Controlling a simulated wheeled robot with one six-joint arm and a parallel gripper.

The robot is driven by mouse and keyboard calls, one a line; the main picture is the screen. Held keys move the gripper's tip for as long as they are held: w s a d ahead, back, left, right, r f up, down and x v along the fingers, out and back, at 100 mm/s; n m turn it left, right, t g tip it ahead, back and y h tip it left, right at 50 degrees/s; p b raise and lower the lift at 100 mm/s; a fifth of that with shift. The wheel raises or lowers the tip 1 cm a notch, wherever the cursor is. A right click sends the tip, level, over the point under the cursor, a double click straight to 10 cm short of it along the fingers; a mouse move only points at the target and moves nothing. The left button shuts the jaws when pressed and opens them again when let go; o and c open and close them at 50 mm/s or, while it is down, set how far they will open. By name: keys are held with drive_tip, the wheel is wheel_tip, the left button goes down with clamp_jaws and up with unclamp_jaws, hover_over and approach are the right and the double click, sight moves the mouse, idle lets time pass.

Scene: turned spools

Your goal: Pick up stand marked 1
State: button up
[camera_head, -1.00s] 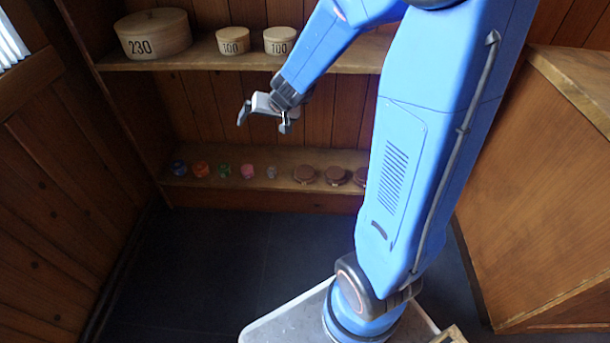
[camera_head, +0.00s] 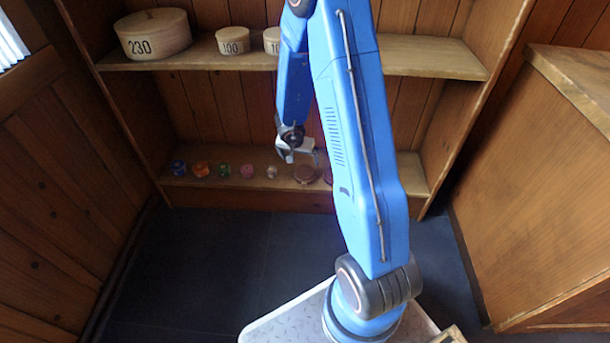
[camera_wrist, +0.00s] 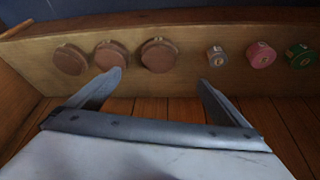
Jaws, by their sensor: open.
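Three brown round stands (camera_wrist: 69,59), (camera_wrist: 109,56), (camera_wrist: 159,55) sit in a row on the lower shelf, each with a small pale mark on its edge. The marks are too small to read, so I cannot tell which stand is 1. In the head view one brown stand (camera_head: 305,175) shows below my gripper (camera_head: 302,158), and the others are largely hidden by my arm. In the wrist view my gripper (camera_wrist: 160,78) is open and empty. Its left fingertip appears near the middle brown stand, and the right brown stand shows between the fingers.
A grey spool (camera_wrist: 217,56), a pink one (camera_wrist: 261,55) and a green one (camera_wrist: 299,55) share the lower shelf (camera_head: 415,180). Orange (camera_head: 200,169) and blue (camera_head: 178,168) ones stand further left. The upper shelf (camera_head: 430,63) overhead holds round boxes marked 230 (camera_head: 153,34) and 100 (camera_head: 233,41).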

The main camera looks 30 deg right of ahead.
approach(305, 171)
drive_tip(key=x, duration=0.4)
drive_tip(key=shift+a+f, duration=0.25)
drive_tip(key=shift+f, duration=0.2)
drive_tip(key=shift+d+x, duration=0.2)
drive_tip(key=shift+x, duration=1.25)
drive_tip(key=shift+d+x, duration=0.2)
drive_tip(key=shift+x, duration=1.2)
drive_tip(key=shift+w+r, duration=0.15)
drive_tip(key=shift+w, duration=0.05)
drive_tip(key=c, duration=1.3)
